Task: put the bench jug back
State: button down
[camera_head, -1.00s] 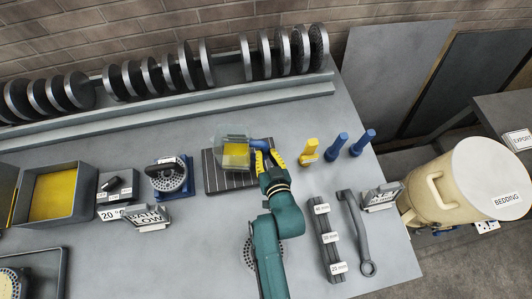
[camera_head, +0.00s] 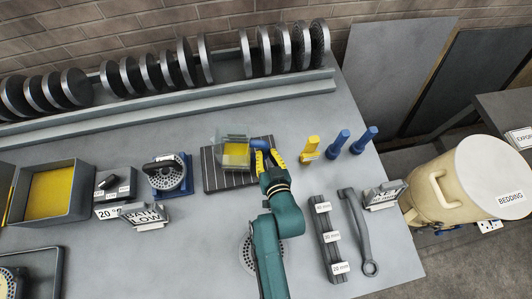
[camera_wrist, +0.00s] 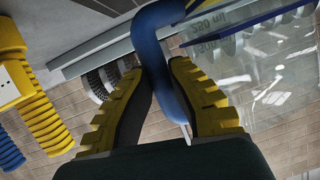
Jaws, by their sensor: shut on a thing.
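The bench jug (camera_head: 235,153) is a clear vessel with a blue handle, seen over the dark striped mat (camera_head: 211,184) in the head view. Yellow shows through its clear wall; I cannot tell whether this is its contents. My gripper (camera_head: 268,158) is at the jug's right side, shut on the blue handle. In the wrist view the handle (camera_wrist: 160,62) runs between the yellow fingers of my gripper (camera_wrist: 160,75), and the clear jug wall (camera_wrist: 265,85) with printed marks is to the right. Whether the jug's base touches the mat is hidden.
A yellow upright tool (camera_head: 310,149) and two blue ones (camera_head: 338,143) (camera_head: 364,140) stand right of my gripper. A dial box (camera_head: 116,184), a sign (camera_head: 146,214) and a perforated disc on a blue base (camera_head: 168,175) are to the left. A rail of discs lines the back.

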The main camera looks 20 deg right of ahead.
dwell(0.3)
jog(key=shift+f+b, duration=0.5)
jog(key=shift+f, duration=0.15)
dwell(0.4)
jog(key=c, duration=1.2)
grip_release()
jog(key=shift+w, duration=0.1)
jog(key=o, duration=0.5)
jog(key=shift+f, duration=0.15)
jog(key=o, duration=0.7)
